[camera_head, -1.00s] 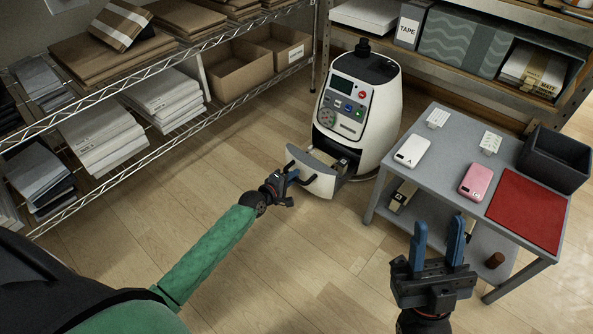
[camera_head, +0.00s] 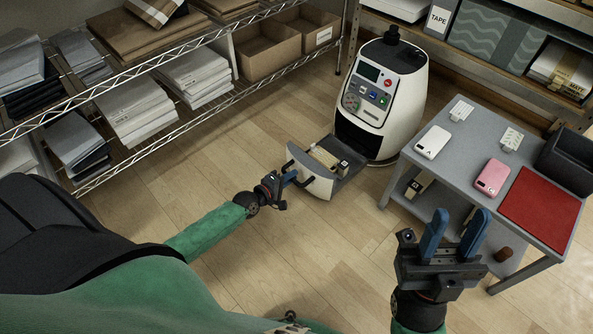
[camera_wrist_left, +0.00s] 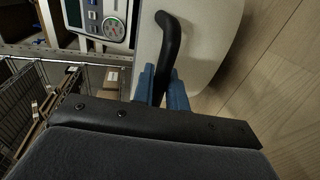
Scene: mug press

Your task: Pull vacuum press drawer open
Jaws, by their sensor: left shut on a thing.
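The white vacuum press (camera_head: 383,97) stands on the floor at the upper middle of the head view. Its drawer (camera_head: 318,185) is pulled well out toward me, showing a dark tray with a beige block (camera_head: 324,157) and a small dark piece inside. My left gripper (camera_head: 288,179) is shut on the black drawer handle (camera_wrist_left: 170,40), which lies between the blue fingers in the left wrist view. My right gripper (camera_head: 459,236) is open and empty, in front of the grey table. The fingertips' contact is partly hidden in the head view.
The grey table (camera_head: 462,137) at right holds a white phone case (camera_head: 432,142), a pink one (camera_head: 492,177), a red mat (camera_head: 543,208) and a dark bin (camera_head: 568,162). Wire shelves (camera_head: 215,107) with paper and boxes stand at left. Floor before the drawer is clear.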

